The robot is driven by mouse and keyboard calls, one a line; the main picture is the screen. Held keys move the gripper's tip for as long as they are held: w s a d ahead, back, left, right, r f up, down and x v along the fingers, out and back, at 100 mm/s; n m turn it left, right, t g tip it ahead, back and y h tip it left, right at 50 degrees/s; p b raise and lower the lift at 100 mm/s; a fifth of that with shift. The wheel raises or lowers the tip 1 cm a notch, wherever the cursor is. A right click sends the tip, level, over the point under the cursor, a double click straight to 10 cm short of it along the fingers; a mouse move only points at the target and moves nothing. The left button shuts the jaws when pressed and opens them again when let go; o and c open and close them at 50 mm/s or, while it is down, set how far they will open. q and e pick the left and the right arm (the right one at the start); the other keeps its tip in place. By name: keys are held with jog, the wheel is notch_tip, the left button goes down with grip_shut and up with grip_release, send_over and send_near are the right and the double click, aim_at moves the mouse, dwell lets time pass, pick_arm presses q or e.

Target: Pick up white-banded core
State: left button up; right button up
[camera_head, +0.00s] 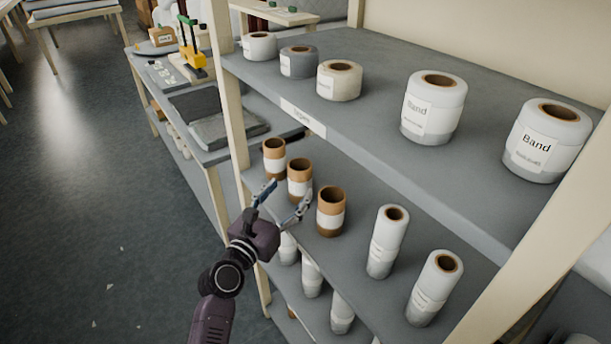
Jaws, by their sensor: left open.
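Three brown hollow cores with white bands stand upright in a row on the middle shelf (352,262). The back core (273,150) is farthest away, the middle core (299,190) partly shows behind my gripper, and the front core (331,222) is nearest. My left gripper (287,192) is open at the shelf's left edge. Its fingers point toward the cores, one finger left of the middle core and the other between the middle and front cores. I cannot tell whether either finger touches a core. My right gripper is not in view.
Two white rolls (388,242) (434,288) stand right of the cores. The upper shelf (390,150) with several wadding rolls overhangs them. A wooden post (232,100) rises behind my gripper. More rolls (311,275) stand on the shelf below. Open floor (80,200) lies left.

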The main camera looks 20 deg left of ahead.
aim_at(295, 185)
pick_arm(q)
jog(key=w, duration=0.1)
jog(key=w+b, duration=0.1)
jog(key=shift+w+d, duration=0.3)
jog(key=shift+w, duration=0.1)
jog(key=w, duration=0.1)
jog(key=w+b, duration=0.1)
jog(key=w, duration=0.1)
jog(key=shift+w+d+b, duration=0.2)
jog(key=shift+d+b, duration=0.1)
jog(key=shift+r, duration=0.1)
jog(key=c, duration=1.2)
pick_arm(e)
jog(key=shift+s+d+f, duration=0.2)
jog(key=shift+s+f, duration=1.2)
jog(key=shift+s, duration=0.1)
